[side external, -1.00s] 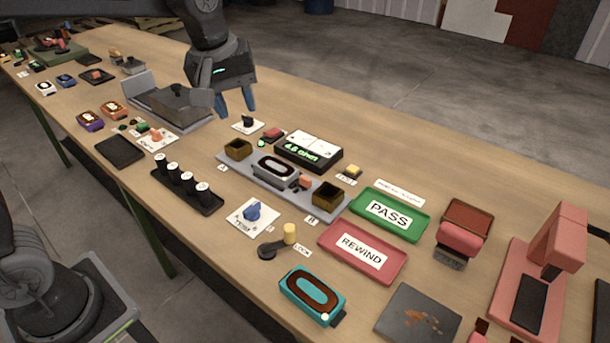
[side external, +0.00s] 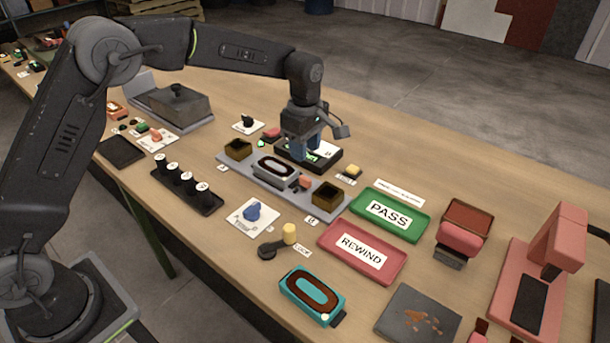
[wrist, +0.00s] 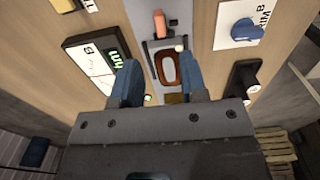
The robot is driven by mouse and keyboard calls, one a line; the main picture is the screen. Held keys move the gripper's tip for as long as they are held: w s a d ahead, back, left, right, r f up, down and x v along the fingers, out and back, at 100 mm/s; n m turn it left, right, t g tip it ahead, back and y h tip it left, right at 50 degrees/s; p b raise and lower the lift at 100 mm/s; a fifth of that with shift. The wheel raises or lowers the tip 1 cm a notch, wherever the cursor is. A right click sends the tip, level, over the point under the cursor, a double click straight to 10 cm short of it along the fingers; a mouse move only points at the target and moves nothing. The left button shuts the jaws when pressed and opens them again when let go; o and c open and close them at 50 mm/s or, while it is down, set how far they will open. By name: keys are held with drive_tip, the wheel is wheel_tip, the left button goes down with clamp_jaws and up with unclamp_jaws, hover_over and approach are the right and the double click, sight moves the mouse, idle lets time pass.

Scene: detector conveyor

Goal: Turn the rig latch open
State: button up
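The rig (side external: 264,187) is a grey plate with a brass bin at each end and an oval coil in its middle. Beside the coil sits a small salmon-red piece (side external: 304,183) with small dark parts; it also shows in the wrist view (wrist: 159,22). I cannot tell whether this is a latch. In front of the rig, a dark lever with a yellow knob (side external: 289,234) lies by a label reading LOCK. My gripper (wrist: 157,88) points down over the meter and the rig's back edge. Its blue fingers are apart with nothing between them. They partly hide the meter (side external: 325,163).
A blue knob on a white card (side external: 252,214) and a black rack with several white-topped cylinders (side external: 187,190) stand in front of the rig. The green PASS tray (side external: 414,225) and red REWIND tray (side external: 335,262) lie to the right. A yellow button (side external: 350,173) sits behind.

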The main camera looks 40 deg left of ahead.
sight(305, 178)
wheel_tip(305, 178, down, 9)
drive_tip(key=shift+r, duration=0.2)
drive_tip(key=shift+c, duration=0.4)
clamp_jaws()
